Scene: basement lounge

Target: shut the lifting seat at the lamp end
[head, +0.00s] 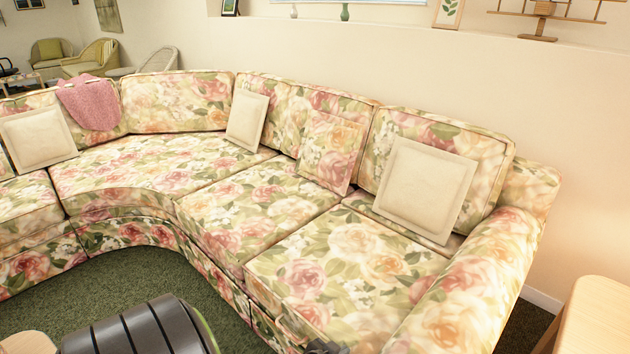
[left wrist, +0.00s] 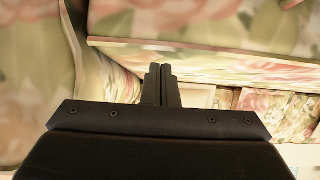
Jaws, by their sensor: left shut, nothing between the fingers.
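The floral seat at the right end of the sofa (head: 345,262) lies beside the sofa arm. From above it looks about level with the seat to its left, and I cannot tell whether it is fully down. My left gripper (head: 325,346) shows only as a small dark piece at the bottom edge, by the front of this seat. In the left wrist view its two fingers (left wrist: 160,72) are shut and empty, close to floral upholstery and a pale-edged panel (left wrist: 215,58). Whether they touch is unclear. My right gripper is not in view. No lamp shows, only a warm glow on the wall.
A cream cushion (head: 427,188) leans at the back of the end seat, with a floral cushion (head: 331,150) to its left. A wooden side table (head: 598,315) stands right of the sofa arm (head: 470,285).

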